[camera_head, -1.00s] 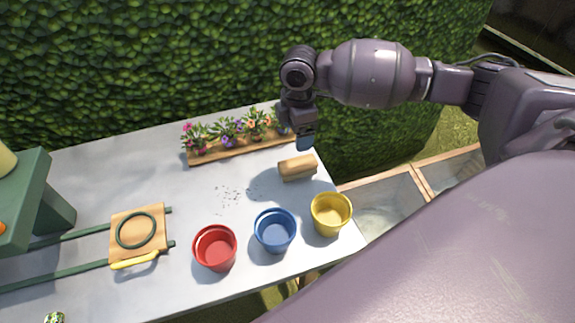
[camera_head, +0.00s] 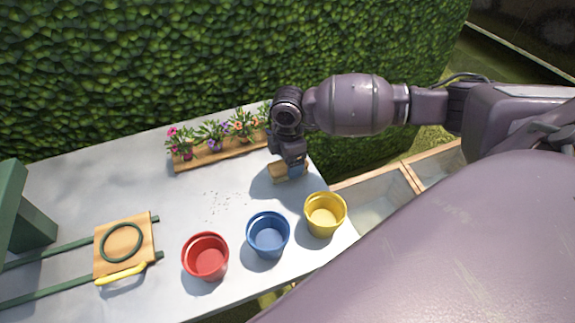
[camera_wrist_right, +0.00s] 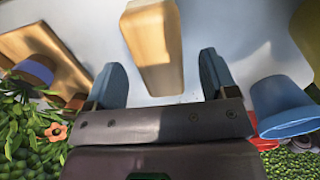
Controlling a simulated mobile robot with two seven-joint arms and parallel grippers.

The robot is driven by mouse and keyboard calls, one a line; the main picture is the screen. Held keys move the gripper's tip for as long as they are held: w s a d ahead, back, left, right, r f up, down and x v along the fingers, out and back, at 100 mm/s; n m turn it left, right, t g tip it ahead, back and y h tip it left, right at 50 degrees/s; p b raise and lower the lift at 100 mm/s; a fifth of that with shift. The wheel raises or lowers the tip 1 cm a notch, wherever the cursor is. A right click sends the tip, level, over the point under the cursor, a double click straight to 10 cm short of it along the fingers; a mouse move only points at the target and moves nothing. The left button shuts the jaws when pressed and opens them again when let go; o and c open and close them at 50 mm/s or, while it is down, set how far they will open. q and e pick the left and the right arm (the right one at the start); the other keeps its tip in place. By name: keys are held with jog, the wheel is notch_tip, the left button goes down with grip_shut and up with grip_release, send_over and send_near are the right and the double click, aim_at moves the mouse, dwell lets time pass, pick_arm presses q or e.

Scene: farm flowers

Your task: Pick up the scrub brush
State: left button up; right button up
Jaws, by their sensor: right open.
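The scrub brush, a light wooden block (camera_head: 280,172), lies on the grey table near its right edge, partly hidden by my right gripper (camera_head: 294,168) in the head view. In the right wrist view the brush (camera_wrist_right: 153,45) lies ahead of and between the two blue fingertips of the open gripper (camera_wrist_right: 162,75). The fingers stand apart on either side of its near end, with gaps on both sides. No contact shows. My left gripper is not in view.
Red (camera_head: 205,257), blue (camera_head: 268,235) and yellow (camera_head: 325,215) pots stand in front of the brush. A wooden flower tray (camera_head: 222,153) lies behind it, left of the gripper. Dark crumbs (camera_head: 217,201) lie on the table. A wooden board (camera_head: 124,247) is at left.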

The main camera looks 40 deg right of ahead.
jog(key=shift+f, duration=1.05)
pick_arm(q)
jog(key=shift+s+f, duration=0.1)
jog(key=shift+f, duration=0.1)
pick_arm(e)
jog(key=c, duration=1)
jog(key=shift+r, duration=0.15)
pick_arm(q)
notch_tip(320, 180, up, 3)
jog(key=p, duration=0.3)
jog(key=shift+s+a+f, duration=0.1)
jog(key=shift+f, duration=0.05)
pick_arm(e)
notch_tip(320, 180, up, 20)
jog(key=shift+f, duration=0.1)
